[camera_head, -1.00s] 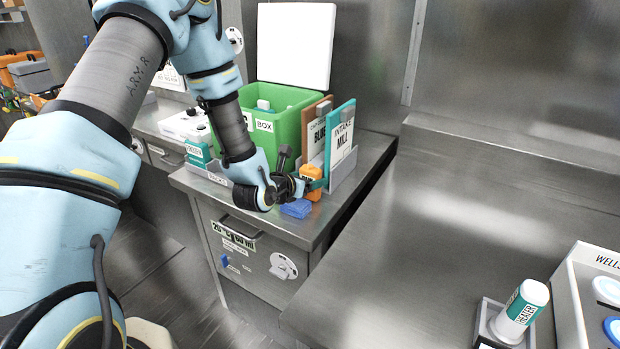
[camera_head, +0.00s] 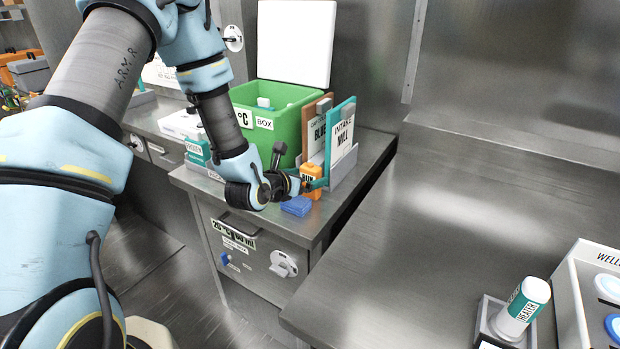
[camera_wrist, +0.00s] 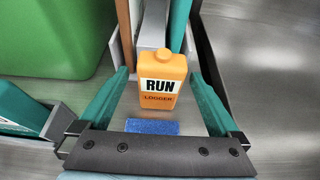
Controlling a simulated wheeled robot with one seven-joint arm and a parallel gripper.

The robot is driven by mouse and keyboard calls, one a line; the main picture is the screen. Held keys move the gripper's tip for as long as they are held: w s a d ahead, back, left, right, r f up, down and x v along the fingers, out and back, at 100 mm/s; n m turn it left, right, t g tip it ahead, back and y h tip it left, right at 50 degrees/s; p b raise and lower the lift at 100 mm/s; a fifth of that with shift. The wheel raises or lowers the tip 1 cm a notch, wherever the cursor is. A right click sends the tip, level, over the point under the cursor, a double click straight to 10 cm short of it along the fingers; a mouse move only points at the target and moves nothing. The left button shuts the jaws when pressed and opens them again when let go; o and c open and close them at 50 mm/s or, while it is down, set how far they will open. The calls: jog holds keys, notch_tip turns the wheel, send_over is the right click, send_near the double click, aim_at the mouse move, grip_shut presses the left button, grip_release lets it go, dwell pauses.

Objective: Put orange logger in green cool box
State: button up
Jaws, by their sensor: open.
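The orange logger (camera_wrist: 162,82), labelled RUN LOGGER, stands upright on the steel bench; in the head view (camera_head: 312,181) my gripper partly hides it. My gripper (camera_wrist: 160,92) is open, with one teal finger on each side of the logger and visible gaps between; it also shows in the head view (camera_head: 308,184). The green cool box (camera_head: 288,127) stands open behind, its white lid raised; a few small items show inside. In the wrist view the green box (camera_wrist: 45,38) is at the upper left.
A blue block (camera_wrist: 152,127) lies in front of the logger. Upright INTAKE MILL (camera_head: 342,140) and brown (camera_head: 316,130) binders stand in a grey rack just behind it. A teal box (camera_head: 197,152) is at the left. The right bench (camera_head: 440,220) is largely clear.

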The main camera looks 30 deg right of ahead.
jog(key=v, duration=1)
